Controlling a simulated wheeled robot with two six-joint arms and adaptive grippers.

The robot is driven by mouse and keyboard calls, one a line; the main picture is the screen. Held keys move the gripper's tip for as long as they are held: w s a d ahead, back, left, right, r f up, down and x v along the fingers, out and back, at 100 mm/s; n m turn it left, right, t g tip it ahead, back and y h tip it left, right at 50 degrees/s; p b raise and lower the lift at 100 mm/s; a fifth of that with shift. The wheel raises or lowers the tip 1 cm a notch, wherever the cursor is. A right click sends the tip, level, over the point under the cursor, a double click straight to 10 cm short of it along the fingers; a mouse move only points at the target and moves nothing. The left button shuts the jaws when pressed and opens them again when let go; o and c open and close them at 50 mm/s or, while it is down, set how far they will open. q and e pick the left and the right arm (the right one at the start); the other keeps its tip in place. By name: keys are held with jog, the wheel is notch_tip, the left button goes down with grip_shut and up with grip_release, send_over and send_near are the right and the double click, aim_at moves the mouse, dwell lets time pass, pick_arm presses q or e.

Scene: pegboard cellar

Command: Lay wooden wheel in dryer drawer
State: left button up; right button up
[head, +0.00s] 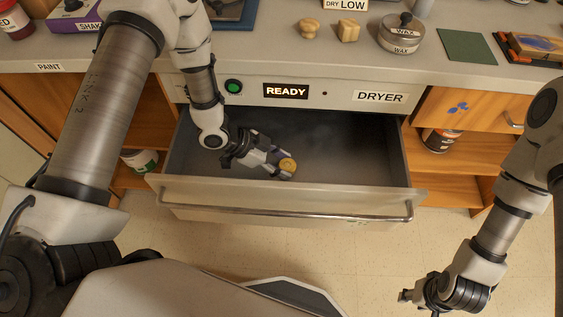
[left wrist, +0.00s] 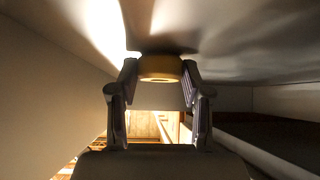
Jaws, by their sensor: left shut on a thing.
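The wooden wheel (head: 287,164) is a small yellow-tan disc between the fingertips of my left gripper (head: 280,167). The wheel also shows in the left wrist view (left wrist: 160,68), with a finger on each side of it. My left gripper is shut on it, inside the open dryer drawer (head: 350,147). In the left wrist view the wheel is close to a grey drawer surface; I cannot tell whether it touches. My right gripper (head: 405,296) is at the lower right, away from the drawer; its fingers are too small to judge.
The drawer's front wall with a long handle (head: 290,216) stands out from the counter (head: 280,55). A lit READY sign (head: 286,91) and a green button (head: 233,86) are above the drawer. Wooden knobs (head: 348,31), a wax tin (head: 401,33) and a green mat (head: 466,46) lie on the counter.

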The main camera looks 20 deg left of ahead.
pick_arm(q)
jog(key=shift+f, duration=0.15)
jog(key=o, duration=0.9)
jog(key=shift+o, duration=0.2)
